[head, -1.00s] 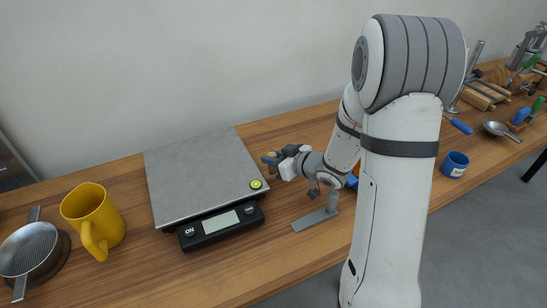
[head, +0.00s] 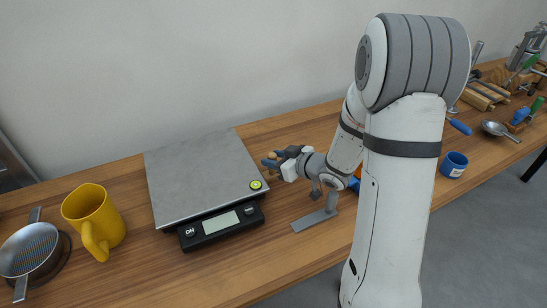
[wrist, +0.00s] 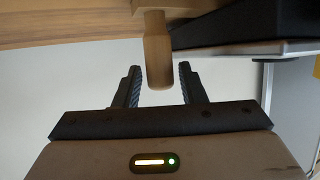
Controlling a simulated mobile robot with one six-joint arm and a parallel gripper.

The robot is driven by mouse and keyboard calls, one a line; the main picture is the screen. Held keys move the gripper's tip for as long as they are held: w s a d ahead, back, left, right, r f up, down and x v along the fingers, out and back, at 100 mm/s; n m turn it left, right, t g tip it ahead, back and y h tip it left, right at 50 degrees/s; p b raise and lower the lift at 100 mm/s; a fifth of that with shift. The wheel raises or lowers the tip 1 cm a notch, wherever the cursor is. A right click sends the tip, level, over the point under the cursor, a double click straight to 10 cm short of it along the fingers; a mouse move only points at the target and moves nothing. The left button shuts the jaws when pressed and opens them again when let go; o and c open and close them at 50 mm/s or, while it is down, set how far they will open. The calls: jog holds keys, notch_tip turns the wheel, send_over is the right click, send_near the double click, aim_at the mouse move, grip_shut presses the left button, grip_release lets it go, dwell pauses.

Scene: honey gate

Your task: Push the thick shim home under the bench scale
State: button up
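The bench scale (head: 195,175), with a grey plate, stands left of my gripper (head: 274,160). In the wrist view its dark underside (wrist: 235,24) is at the upper right. A wooden piece with a peg (wrist: 157,50), seemingly the thick shim, shows at the top of the wrist view beside the scale. The peg's end reaches between the fingertips of my gripper (wrist: 159,72). Narrow gaps show on both sides, so the fingers look open around it. In the head view the tan wood (head: 273,155) is mostly hidden by my gripper. How far it sits under the scale is hidden.
A grey metal piece with an upright tab (head: 314,222) lies on the bench (head: 275,262) below my wrist. A yellow mug (head: 88,215) and a strainer (head: 30,250) stand left of the scale.

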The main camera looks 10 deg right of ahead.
jog(key=shift+p+v, duration=0.55)
jog(key=shift+v, duration=0.75)
jog(key=shift+o, duration=0.2)
jog(key=o, duration=0.5)
jog(key=shift+o, duration=0.2)
jog(key=o, duration=0.4)
jog(key=shift+o, duration=0.5)
jog(key=o, duration=0.3)
